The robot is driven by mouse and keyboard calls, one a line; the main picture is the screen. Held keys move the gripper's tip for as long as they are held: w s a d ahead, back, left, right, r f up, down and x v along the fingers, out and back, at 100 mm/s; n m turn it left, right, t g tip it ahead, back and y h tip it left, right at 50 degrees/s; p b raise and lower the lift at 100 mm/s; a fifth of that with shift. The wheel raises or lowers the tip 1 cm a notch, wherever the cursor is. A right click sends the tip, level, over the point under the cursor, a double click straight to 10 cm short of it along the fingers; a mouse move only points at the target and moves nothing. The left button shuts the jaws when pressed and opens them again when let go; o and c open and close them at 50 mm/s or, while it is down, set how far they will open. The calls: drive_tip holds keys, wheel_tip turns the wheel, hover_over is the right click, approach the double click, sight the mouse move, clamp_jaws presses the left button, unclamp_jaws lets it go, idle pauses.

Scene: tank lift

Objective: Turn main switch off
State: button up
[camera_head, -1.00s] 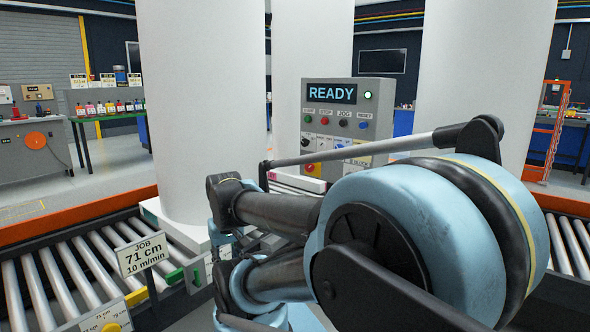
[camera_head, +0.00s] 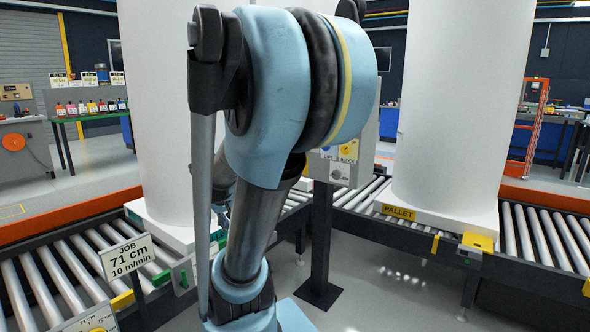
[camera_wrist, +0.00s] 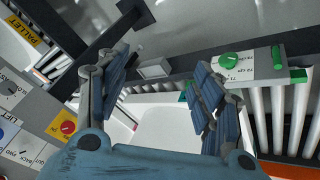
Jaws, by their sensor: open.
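The control panel (camera_head: 369,140) stands on a dark post, and my arm hides most of its face in the head view. In the wrist view the panel (camera_wrist: 38,110) lies at the left edge, steeply tilted. A red rotary knob on a yellow plate (camera_wrist: 67,127), which looks like the main switch, shows there, apart from my gripper. My gripper (camera_wrist: 160,78) is open and empty, its two blue-padded fingers spread, to the right of the panel. The READY display is hidden.
Roller conveyors (camera_head: 55,265) run on the left and right. White columns (camera_head: 160,110) (camera_head: 455,110) rise behind. A green knob on a grey box (camera_wrist: 230,62) is at the wrist view's upper right. A JOB sign (camera_head: 125,258) stands front left. The floor right of the post is bare.

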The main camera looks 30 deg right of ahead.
drive_tip(key=w+d+r+m+t+h, duration=0.25)
drive_tip(key=w+d+h, duration=0.35)
drive_tip(key=w+d, duration=0.6)
drive_tip(key=w+d+r+m+t+h, duration=0.1)
drive_tip(key=w+d+m+h, duration=0.4)
drive_tip(key=w+d, duration=0.75)
drive_tip(key=shift+n+h, duration=0.25)
drive_tip(key=shift+h, duration=0.15)
drive_tip(key=x, duration=1.7)
drive_tip(key=shift+s+d+r, duration=0.1)
drive_tip(key=shift+d, duration=0.3)
drive_tip(key=c, duration=1.1)
